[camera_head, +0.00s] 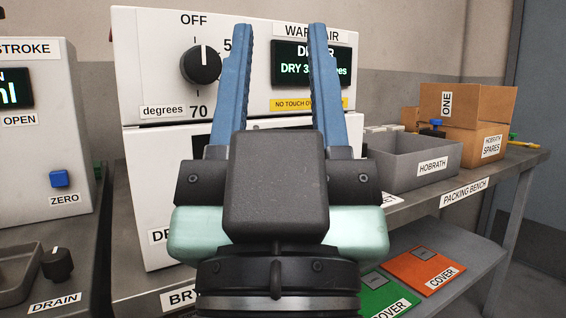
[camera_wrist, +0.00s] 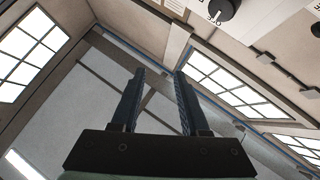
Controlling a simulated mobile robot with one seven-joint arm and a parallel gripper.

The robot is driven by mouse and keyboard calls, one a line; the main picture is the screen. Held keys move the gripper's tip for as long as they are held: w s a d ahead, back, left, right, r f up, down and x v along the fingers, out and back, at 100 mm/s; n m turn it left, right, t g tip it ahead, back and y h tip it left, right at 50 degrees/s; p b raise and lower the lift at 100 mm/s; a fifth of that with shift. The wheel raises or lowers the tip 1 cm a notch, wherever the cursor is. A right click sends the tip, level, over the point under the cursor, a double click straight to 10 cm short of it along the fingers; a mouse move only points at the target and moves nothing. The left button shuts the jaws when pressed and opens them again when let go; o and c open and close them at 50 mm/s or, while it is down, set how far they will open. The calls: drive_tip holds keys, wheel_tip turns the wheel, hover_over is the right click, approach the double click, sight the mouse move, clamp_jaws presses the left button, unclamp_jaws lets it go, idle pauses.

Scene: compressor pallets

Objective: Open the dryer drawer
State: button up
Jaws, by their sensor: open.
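The dryer (camera_head: 155,80) is a white box on a bench, with a black knob, a display and labels on its upper front. Its drawer front (camera_head: 145,200) is the white lower panel, mostly hidden behind my gripper. I cannot see its handle, nor tell whether it stands slightly out. My gripper (camera_head: 282,30) is open and empty, with its blue fingers pointing up in front of the dryer. In the wrist view my gripper (camera_wrist: 157,72) also shows spread fingers with nothing between them. The dryer's knob (camera_wrist: 222,10) is at the top of that view.
A grey bin (camera_head: 420,165) labelled HOBRATH and cardboard boxes (camera_head: 468,112) stand on the packing bench to the right. Green (camera_head: 385,297) and orange (camera_head: 427,268) covers lie on the shelf below. A white machine (camera_head: 45,150) with a blue button stands at the left.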

wheel_tip(320, 180, up, 4)
drive_tip(key=w+r+h+p, duration=0.1)
drive_tip(key=w+p, duration=0.1)
drive_tip(key=p, duration=0.3)
drive_tip(key=w+f+n+g+h+p, duration=0.3)
drive_tip(key=w+f+g+p, duration=0.25)
drive_tip(key=f, duration=0.45)
drive_tip(key=s+a+f+n+g+p, duration=0.1)
drive_tip(key=s+f+n+p, duration=0.2)
drive_tip(key=f+n, duration=0.3)
drive_tip(key=s+a+f+n+g+p, duration=0.1)
drive_tip(key=s+f+n+g+p, duration=0.2)
drive_tip(key=f, duration=0.6)
drive_tip(key=shift+n+t+h, duration=0.5)
drive_tip(key=shift+n+t, duration=0.05)
drive_tip(key=shift+n, duration=0.05)
drive_tip(key=p+x, duration=0.1)
drive_tip(key=x, duration=0.3)
drive_tip(key=p+x, duration=0.1)
drive_tip(key=x, duration=0.4)
drive_tip(key=p+x, duration=0.1)
drive_tip(key=x, duration=0.3)
drive_tip(key=shift+w+a, duration=0.2)
drive_tip(key=shift+a, duration=0.05)
drive_tip(key=shift+c, duration=0.2)
clamp_jaws()
